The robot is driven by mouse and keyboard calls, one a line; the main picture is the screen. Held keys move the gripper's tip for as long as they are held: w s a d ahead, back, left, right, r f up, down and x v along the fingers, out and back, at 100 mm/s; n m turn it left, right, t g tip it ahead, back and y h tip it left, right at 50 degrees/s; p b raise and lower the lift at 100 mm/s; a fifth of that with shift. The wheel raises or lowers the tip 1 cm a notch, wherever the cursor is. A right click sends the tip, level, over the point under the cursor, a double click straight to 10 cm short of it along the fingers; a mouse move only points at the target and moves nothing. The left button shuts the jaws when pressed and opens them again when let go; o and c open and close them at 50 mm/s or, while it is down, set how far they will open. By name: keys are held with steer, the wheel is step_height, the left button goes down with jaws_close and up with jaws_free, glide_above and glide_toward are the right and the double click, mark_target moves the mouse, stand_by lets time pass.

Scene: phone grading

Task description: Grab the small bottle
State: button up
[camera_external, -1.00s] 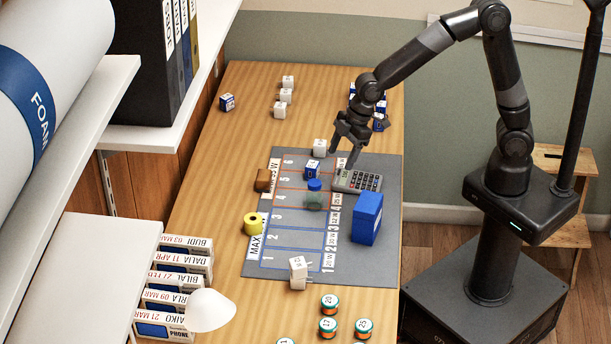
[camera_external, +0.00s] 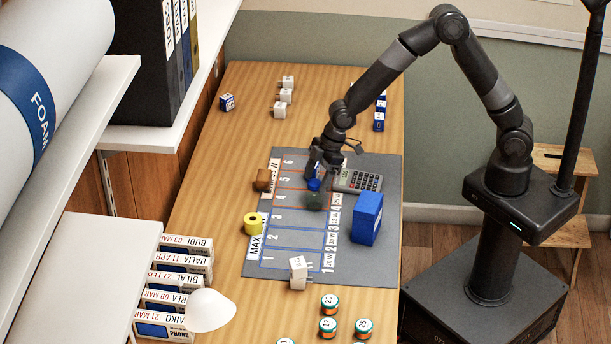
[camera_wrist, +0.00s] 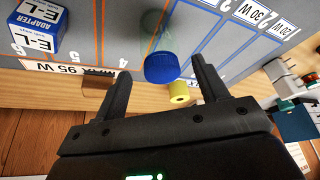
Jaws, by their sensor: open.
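The small bottle has a blue cap (camera_external: 313,185) and a see-through greenish body (camera_external: 313,202). It stands upright on the grey mat (camera_external: 290,262). My gripper (camera_external: 317,178) is open, just above and behind the bottle in the external view, partly overlapping its cap. In the wrist view the blue cap (camera_wrist: 162,67) shows between the two open fingertips. Nothing is held. I cannot tell whether the fingers touch the cap.
A calculator (camera_external: 357,181) and an upright blue box (camera_external: 367,218) stand to the right. A brown block (camera_external: 262,180) and a yellow roll (camera_external: 253,223) are on the left. A blue adapter box (camera_wrist: 38,27) is close by in the wrist view. The mat in front is mostly clear.

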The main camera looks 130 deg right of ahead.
mark_target(314, 195)
steer(key=shift+x, duration=1.75)
steer(key=shift+a, duration=0.1)
steer(key=shift+c, duration=0.5)
steer(key=c, duration=1)
steer(key=shift+o, duration=0.2)
steer(key=shift+r, duration=0.1)
